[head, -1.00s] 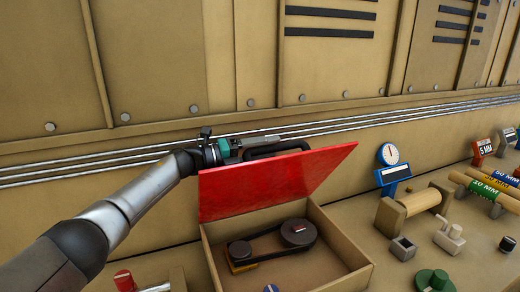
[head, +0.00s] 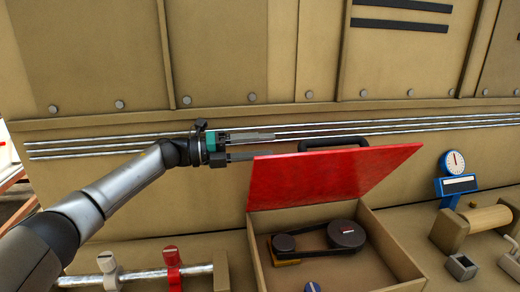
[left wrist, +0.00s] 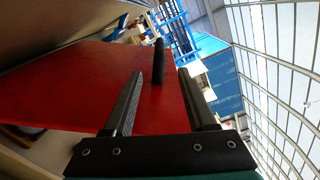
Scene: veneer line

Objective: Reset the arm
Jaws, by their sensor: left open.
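My left arm comes in from the left in the head view. My left gripper (head: 262,147) is open and empty, beside the upper left corner of a raised red lid (head: 330,175). The lid has a black handle (head: 333,144) on its top edge and stands tilted open on a tan box (head: 392,238). In the left wrist view the red lid (left wrist: 75,92) and its dark handle (left wrist: 158,62) show beyond the open fingers (left wrist: 165,105), and nothing is between the fingertips. My right gripper does not show.
Inside the box lies a black belt on two pulleys (head: 318,237). A blue dial gauge (head: 454,170) and a wooden roller (head: 478,222) stand to the right. Metal rods (head: 90,148) run along the wall behind. A red clamp (head: 173,268) sits on a rod at the front left.

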